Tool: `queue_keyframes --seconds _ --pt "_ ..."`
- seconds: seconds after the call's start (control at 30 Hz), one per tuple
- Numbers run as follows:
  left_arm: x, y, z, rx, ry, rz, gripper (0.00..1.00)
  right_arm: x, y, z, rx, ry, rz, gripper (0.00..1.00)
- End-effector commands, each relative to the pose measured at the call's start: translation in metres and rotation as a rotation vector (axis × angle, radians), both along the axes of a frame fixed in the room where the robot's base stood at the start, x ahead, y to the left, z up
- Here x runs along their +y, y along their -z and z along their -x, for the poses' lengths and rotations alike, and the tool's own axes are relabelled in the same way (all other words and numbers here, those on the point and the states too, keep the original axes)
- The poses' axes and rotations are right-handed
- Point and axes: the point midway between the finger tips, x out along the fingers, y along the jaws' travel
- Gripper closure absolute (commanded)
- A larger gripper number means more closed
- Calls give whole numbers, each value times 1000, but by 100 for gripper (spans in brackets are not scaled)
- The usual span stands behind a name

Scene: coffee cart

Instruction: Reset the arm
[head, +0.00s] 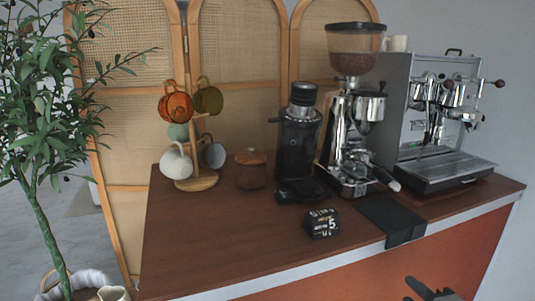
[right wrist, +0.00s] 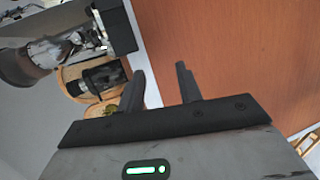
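My right gripper (head: 431,289) shows at the bottom edge of the head view, in front of the cart's orange front panel (head: 385,275) and below the counter top. In the right wrist view, its two dark fingers (right wrist: 160,75) stand apart with nothing between them, so it is open and empty. The orange panel (right wrist: 225,50) fills much of that view beyond the fingers. My left gripper is in neither view.
On the brown counter (head: 215,245) stand a mug tree (head: 197,182), a lidded jar (head: 251,172), a black grinder (head: 299,145), a hopper grinder (head: 352,125), an espresso machine (head: 435,125) and a small sign (head: 322,224). A black mat (head: 392,218) hangs over the front edge. A plant (head: 45,130) stands left.

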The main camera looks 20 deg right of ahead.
Motion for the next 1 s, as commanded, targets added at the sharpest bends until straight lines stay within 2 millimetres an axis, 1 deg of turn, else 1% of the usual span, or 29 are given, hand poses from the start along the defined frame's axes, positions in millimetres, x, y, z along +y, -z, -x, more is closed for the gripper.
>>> queue_keyframes --seconds 0.03,0.07,0.1,0.17,0.2,0.27,0.3,0.4,0.43,0.5,0.6,0.7,1.0 --pt "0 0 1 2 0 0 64 28 27 9 30 18 -182 65" --pt "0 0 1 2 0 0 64 45 42 14 50 33 -292 65" --pt "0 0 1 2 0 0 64 70 60 21 75 52 -437 65" --pt "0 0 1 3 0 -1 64 109 82 32 116 87 -652 65" --pt "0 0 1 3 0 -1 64 135 93 39 144 110 -789 65" --pt "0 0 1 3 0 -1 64 172 105 49 185 147 -977 65" --pt "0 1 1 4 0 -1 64 195 110 54 212 170 -1088 65" --pt "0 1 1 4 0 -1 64 243 116 65 270 220 -1311 65" --pt "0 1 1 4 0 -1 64 254 117 68 285 232 -1361 65" --pt "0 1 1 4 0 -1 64 273 117 72 310 255 -1448 65" --pt "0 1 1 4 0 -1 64 286 116 76 330 271 -1511 65" --pt "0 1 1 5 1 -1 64 289 116 76 333 275 -1523 65" --pt "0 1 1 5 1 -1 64 288 117 76 333 273 -1517 65"
